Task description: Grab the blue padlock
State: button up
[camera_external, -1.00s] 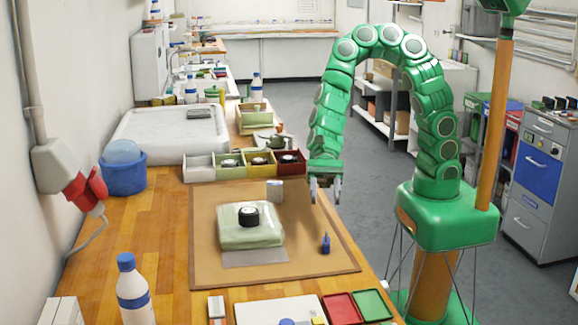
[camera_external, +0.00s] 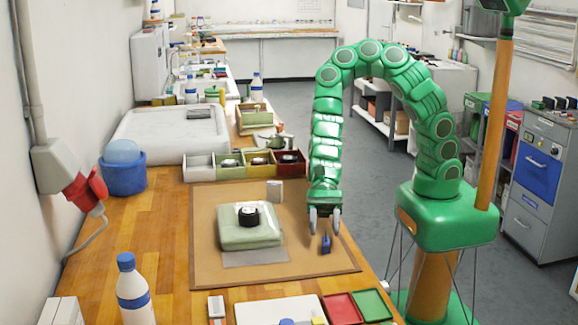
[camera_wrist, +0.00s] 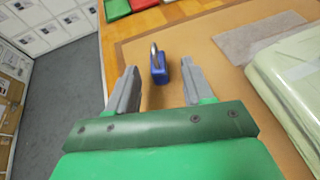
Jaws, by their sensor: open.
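The small blue padlock (camera_external: 326,243) stands on the brown mat (camera_external: 207,268) near its right edge. In the wrist view the padlock (camera_wrist: 159,70) shows a blue body and a grey shackle. My gripper (camera_external: 325,221) is open and empty, pointing down just above and behind the padlock in the external view. In the wrist view the padlock appears between the two grey fingers of my gripper (camera_wrist: 155,85), near the level of their tips. I see no finger touching it.
A pale green folded package (camera_external: 250,236) with a black-and-white round item on top lies left of the padlock. Red and green trays (camera_external: 343,308) are at the front. Coloured bins (camera_external: 230,172) stand behind the mat. The mat around the padlock is clear.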

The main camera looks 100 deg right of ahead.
aim_at(326, 242)
jog(key=x, duration=0.2)
jog(key=shift+s+a+f, duration=0.1)
jog(key=shift+a+f, duration=0.1)
jog(key=shift+f, duration=0.1)
jog(key=shift+x, duration=1.15)
jog(key=shift+c, duration=0.5)
grip_shut()
